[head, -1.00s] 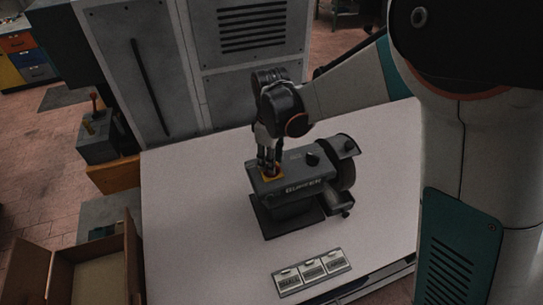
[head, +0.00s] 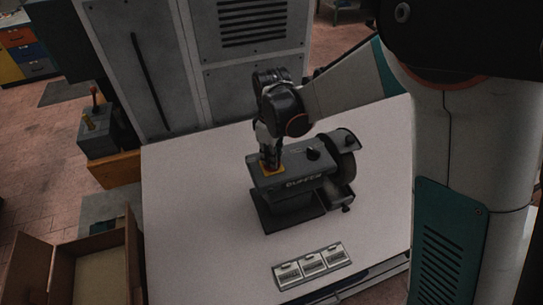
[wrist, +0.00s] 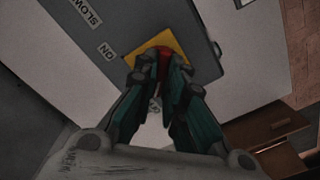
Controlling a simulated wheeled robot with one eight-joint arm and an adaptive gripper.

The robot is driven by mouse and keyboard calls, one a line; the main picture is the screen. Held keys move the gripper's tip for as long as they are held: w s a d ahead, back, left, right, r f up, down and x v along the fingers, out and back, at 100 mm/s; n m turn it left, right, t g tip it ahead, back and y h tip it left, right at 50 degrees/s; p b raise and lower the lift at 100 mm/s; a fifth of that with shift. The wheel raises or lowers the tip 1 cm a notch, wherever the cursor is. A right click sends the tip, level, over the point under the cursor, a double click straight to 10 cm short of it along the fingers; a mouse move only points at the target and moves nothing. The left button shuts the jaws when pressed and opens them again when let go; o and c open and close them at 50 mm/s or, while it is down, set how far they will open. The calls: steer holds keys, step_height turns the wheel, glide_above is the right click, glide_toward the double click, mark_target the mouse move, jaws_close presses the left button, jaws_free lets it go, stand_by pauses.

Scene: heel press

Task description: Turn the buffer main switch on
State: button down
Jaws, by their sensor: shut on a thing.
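The grey buffer (head: 302,184) stands on the pale table, its wheel at the right end. Its main switch sits on a yellow plate (head: 267,169) at the left end of the top. In the wrist view the yellow plate (wrist: 163,42) lies beside an "ON" label (wrist: 107,50), and a red switch part (wrist: 164,56) shows between the fingertips. My gripper (head: 269,162) points down onto the plate and is shut on the red switch; its fingertips also show in the wrist view (wrist: 160,72). The fingers hide most of the switch, so its position cannot be told.
A strip of three labelled plates (head: 311,266) lies near the table's front edge. A grey cabinet (head: 200,65) stands behind the table. The table's left part is clear.

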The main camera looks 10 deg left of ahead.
steer(key=m+b, duration=0.4)
steer(key=shift+f+m, duration=0.15)
steer(key=shift+m, duration=0.15)
steer(key=shift+m+b, duration=1.05)
steer(key=shift+m, duration=0.85)
steer(key=shift+r, duration=0.2)
steer(key=c, duration=1.7)
jaws_free()
steer(key=shift+o, duration=0.2)
step_height(320, 180, up, 12)
